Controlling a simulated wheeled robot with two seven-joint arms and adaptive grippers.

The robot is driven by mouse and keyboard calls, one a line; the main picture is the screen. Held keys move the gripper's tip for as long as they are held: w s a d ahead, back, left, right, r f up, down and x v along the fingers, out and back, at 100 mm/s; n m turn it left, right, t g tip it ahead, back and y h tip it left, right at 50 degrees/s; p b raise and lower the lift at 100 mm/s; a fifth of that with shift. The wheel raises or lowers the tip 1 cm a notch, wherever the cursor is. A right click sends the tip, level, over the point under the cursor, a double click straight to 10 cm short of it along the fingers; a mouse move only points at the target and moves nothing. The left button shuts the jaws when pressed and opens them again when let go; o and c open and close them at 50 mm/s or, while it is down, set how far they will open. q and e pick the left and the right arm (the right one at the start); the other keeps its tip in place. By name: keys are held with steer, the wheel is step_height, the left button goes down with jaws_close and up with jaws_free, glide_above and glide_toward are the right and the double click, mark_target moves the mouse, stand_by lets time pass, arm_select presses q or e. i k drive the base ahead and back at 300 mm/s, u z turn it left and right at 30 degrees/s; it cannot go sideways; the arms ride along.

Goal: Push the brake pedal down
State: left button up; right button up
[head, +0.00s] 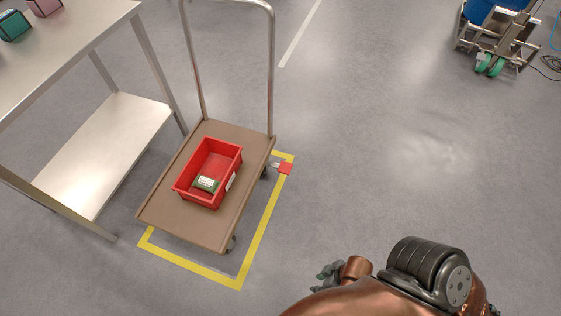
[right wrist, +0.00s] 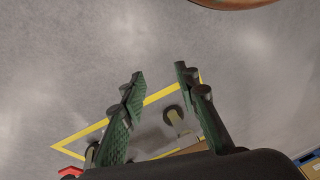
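The brake pedal is a small red plate (head: 285,168) on a short metal arm, low at the right side of the brown cart (head: 248,184), just above the floor. A red piece (right wrist: 70,172) that looks like the pedal shows at the bottom left edge of the right wrist view, partly cut off. My right gripper (head: 326,276) is below and right of the pedal in the head view, apart from it. In the right wrist view its two green-padded fingers (right wrist: 160,74) stand apart with nothing between them. My left gripper is not in view.
The cart carries a red bin (head: 208,192) with a green packet (head: 206,184) inside. Yellow floor tape (head: 259,240) frames the cart. A metal table (head: 85,40) stands at left. Wheeled equipment (head: 497,35) is far right. Open floor lies right of the cart.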

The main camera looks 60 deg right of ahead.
mark_target(284, 167)
steer(key=i, duration=0.35)
steer(key=z, duration=1.7)
